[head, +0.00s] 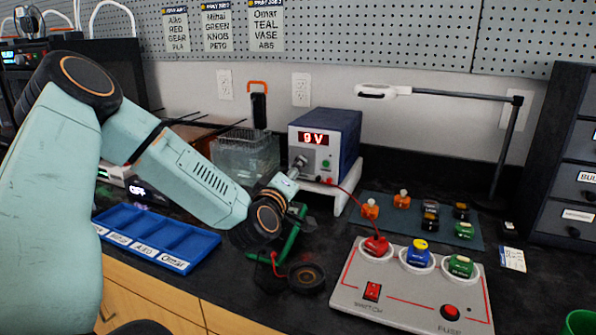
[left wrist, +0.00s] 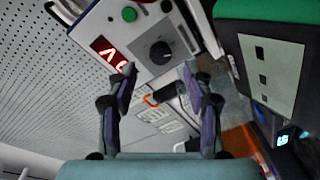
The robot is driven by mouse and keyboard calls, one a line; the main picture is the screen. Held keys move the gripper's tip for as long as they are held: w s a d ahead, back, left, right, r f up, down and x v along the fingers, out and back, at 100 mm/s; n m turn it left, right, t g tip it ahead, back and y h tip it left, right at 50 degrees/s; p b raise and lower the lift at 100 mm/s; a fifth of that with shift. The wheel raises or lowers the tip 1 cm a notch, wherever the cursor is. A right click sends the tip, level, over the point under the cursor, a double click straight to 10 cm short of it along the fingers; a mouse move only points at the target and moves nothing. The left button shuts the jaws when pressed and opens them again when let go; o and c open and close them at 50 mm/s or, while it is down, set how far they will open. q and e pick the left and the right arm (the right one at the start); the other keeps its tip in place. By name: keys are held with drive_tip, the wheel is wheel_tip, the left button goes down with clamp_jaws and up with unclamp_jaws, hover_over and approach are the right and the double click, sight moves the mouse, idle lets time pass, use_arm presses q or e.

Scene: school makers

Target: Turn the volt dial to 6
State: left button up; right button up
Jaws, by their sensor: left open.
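The power supply (head: 325,138) is a blue and white box on a white stand. Its red display (head: 315,138) reads 9 V. The black volt dial (left wrist: 161,52) is on its front panel, beside the display in the left wrist view. My left gripper (head: 296,170) is open in front of the panel. In the left wrist view its two fingers (left wrist: 160,72) stand apart, one to each side of the dial's line; I cannot tell whether they touch it. My right gripper is not in view.
A blue compartment tray (head: 205,240) lies at the left. A white switch panel (head: 400,312) with red, blue and green caps stands front right. A dark mat (head: 395,222) with small parts lies behind it. A clear bin (head: 240,150) stands left of the supply.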

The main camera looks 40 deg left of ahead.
use_arm(q)
drive_tip(key=shift+b+x, duration=0.7)
drive_tip(key=shift+x, duration=1.7)
drive_tip(key=shift+c, duration=0.4)
clamp_jaws()
